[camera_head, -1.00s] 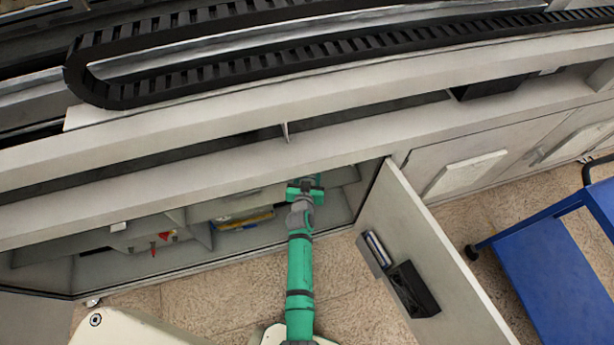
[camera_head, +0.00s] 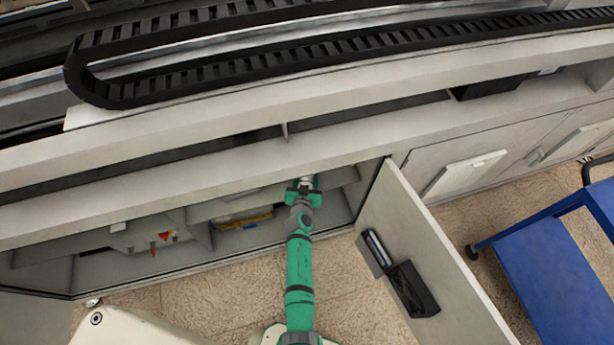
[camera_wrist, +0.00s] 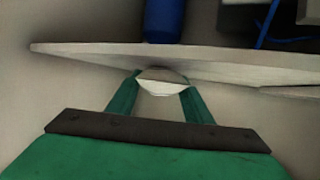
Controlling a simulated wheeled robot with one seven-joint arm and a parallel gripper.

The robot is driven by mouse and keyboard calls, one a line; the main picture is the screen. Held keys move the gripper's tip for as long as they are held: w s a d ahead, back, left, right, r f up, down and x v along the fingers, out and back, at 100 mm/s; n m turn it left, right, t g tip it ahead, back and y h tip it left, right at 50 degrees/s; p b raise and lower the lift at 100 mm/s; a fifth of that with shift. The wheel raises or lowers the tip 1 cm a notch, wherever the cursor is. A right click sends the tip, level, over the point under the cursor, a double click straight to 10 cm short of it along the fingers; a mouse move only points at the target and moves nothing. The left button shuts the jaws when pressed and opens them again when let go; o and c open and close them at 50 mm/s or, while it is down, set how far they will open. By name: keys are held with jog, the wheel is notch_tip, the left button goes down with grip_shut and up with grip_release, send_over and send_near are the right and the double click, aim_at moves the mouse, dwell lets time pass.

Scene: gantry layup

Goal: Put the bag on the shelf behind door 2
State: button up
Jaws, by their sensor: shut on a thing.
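The bag appears as a small whitish, rounded thing (camera_wrist: 162,80) between the two green fingers of my gripper (camera_wrist: 160,92) in the wrist view. My gripper is shut on it. The bag is close to the front edge of a pale shelf board (camera_wrist: 90,54); I cannot tell whether it touches it. In the head view my gripper (camera_head: 304,190) reaches into the open cabinet, with a whitish bit of the bag (camera_head: 306,180) showing beyond it. An open door (camera_head: 430,255) hangs at the cabinet's right side. No door number is readable.
A blue cylinder (camera_wrist: 162,22) stands behind the board's edge in the wrist view. A yellow thing (camera_head: 250,219) and small red things (camera_head: 163,237) lie in the cabinet to the left. The door carries a black holder (camera_head: 412,288). A blue cart (camera_head: 555,280) stands at right.

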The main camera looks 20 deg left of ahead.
jog(key=o, duration=1.1)
jog(key=shift+f, duration=0.1)
jog(key=shift+s, duration=0.1)
jog(key=s+d+r, duration=0.4)
jog(key=s+r, duration=0.1)
jog(key=s, duration=0.5)
jog(key=s+d+r+m, duration=0.1)
jog(key=s+d+r, duration=0.3)
jog(key=s, duration=0.7)
jog(key=s+d+r, duration=0.4)
jog(key=s+r, duration=0.1)
jog(key=s, duration=0.5)
jog(key=s+d+r+t+h, duration=0.1)
jog(key=s+d+r, duration=0.2)
jog(key=s+r, duration=0.2)
jog(key=s+d+r+m+t+h, duration=0.1)
jog(key=s+d+r, duration=0.2)
jog(key=s+r, duration=0.3)
notch_tip(320, 180, up, 6)
jog(key=shift+s+f+h, duration=0.2)
jog(key=shift+s+h, duration=0.05)
jog(key=shift+h, duration=0.15)
